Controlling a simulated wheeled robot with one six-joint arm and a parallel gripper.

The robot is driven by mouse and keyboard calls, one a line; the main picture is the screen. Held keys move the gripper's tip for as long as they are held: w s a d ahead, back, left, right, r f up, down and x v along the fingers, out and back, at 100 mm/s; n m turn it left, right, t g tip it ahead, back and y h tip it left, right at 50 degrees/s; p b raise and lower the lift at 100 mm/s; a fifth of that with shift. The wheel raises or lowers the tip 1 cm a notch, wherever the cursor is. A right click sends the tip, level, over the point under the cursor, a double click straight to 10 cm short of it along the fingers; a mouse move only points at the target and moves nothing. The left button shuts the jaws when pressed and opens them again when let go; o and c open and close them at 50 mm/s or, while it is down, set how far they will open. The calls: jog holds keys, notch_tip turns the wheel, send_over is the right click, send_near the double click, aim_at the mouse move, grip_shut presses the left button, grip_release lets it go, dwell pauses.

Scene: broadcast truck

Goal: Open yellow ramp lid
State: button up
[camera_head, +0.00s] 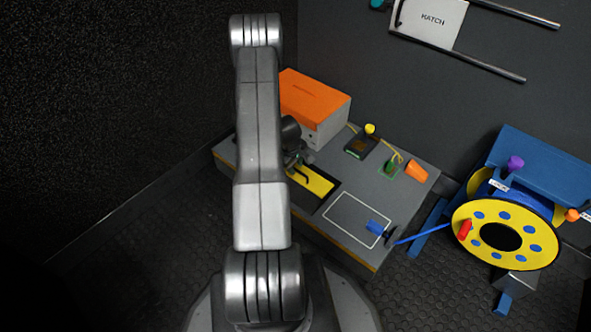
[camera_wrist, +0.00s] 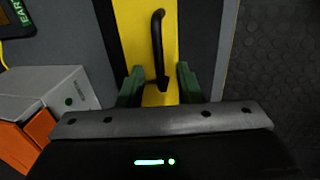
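The yellow ramp lid (camera_head: 318,184) is a flat yellow panel in the top of the low grey platform, with a black bar handle. It looks flush with the platform. In the wrist view the yellow lid (camera_wrist: 134,32) runs down the middle, with the black handle (camera_wrist: 157,45) along it. My gripper (camera_wrist: 159,72) is open, its two green fingers apart on either side of the handle's near end. A gap shows between each finger and the handle. In the head view my arm hides part of the lid and most of my gripper (camera_head: 297,163).
An orange-topped grey box (camera_head: 325,110) stands on the platform (camera_head: 400,215) beside the lid. A joystick with a yellow knob (camera_head: 369,130), an orange piece (camera_head: 416,171) and a blue connector (camera_head: 377,227) are on the platform too. A yellow-and-blue cable reel (camera_head: 480,212) stands at right.

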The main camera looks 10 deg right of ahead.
jog(key=shift+w+f, duration=0.1)
jog(key=shift+f, duration=0.25)
grip_shut()
jog(key=shift+d+r+p, duration=0.15)
jog(key=shift+r+p, duration=0.15)
jog(key=shift+p, duration=0.65)
